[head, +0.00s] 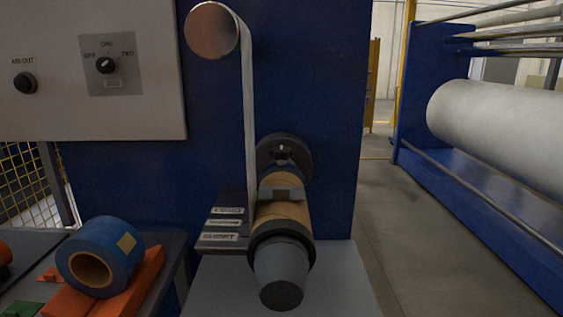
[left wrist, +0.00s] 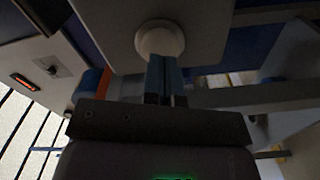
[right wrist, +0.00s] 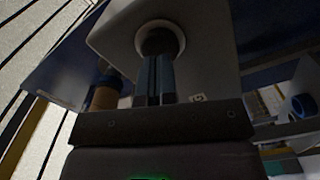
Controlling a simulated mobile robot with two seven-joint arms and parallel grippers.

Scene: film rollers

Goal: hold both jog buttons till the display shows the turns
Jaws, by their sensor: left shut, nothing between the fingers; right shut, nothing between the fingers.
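In the left wrist view my left gripper (left wrist: 164,60) is shut and empty, its fingertips at a pale round button (left wrist: 160,38) on a grey box. In the right wrist view my right gripper (right wrist: 157,60) is shut and empty, its fingertips at a dark round button (right wrist: 159,38) inside a pale ring on a light grey box. I cannot tell whether either button is pressed in. Neither gripper nor these buttons show in the head view. A small red-orange lit strip (left wrist: 25,82) shows in the left wrist view; I cannot read it, nor tell whether it is the display.
The head view shows a control panel with a selector knob (head: 106,65) and an AIR OUT button (head: 25,83). A pale strip (head: 249,110) runs from a roller down to a brown core (head: 287,212). A blue tape roll (head: 112,250) lies left. A large white roll (head: 500,122) stands right.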

